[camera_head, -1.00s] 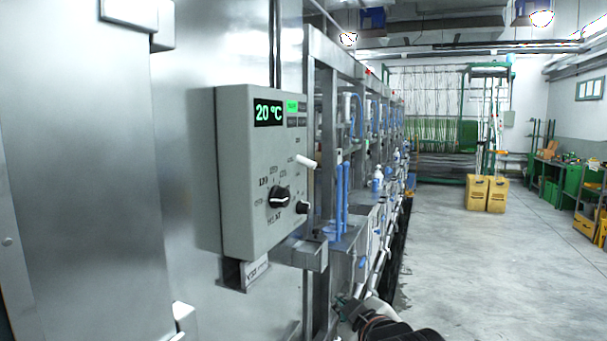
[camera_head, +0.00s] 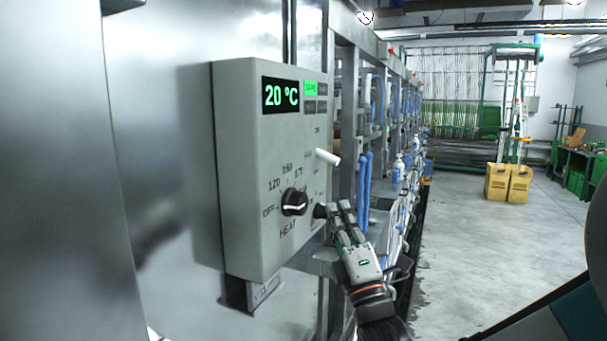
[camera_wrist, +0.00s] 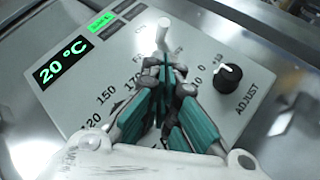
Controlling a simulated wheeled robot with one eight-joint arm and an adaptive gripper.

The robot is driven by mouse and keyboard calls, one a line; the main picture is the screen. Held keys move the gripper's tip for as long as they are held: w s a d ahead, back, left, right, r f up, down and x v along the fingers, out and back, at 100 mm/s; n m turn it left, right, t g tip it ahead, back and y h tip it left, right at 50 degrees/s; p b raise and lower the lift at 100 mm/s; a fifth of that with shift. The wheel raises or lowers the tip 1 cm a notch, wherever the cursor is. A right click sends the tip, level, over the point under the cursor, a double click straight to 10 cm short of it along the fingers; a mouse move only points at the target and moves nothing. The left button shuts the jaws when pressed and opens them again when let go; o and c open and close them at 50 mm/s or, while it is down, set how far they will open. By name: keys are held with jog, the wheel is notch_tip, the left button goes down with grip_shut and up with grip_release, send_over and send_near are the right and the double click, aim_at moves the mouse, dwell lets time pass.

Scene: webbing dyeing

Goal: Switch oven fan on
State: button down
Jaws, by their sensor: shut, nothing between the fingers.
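The grey control box (camera_head: 235,170) hangs on the steel oven wall. Its white fan lever (camera_head: 328,157) sticks out from the right part of the front, beside the FAN lettering and below ON. My gripper (camera_head: 340,207) is shut and empty, below the lever at the lower right of the box. In the wrist view the closed fingertips (camera_wrist: 167,65) point at the panel, close to the white lever (camera_wrist: 163,37); I cannot tell whether they touch. The gripper hides part of the panel lettering there.
A black heat knob (camera_head: 294,202) sits left of my gripper. The adjust knob (camera_wrist: 229,76) is right of the fingers. The display (camera_head: 281,95) reads 20 °C. Blue tubes (camera_head: 364,190) and steel framing stand right of the box. Yellow containers (camera_head: 508,183) stand on open floor beyond.

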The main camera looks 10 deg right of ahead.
jog(key=shift+r, duration=0.1)
dwell(0.3)
jog(key=b, duration=0.2)
send_near(319, 156)
jog(key=x, duration=0.4)
jog(key=shift+w+d, duration=0.1)
jog(key=shift+p, duration=0.4)
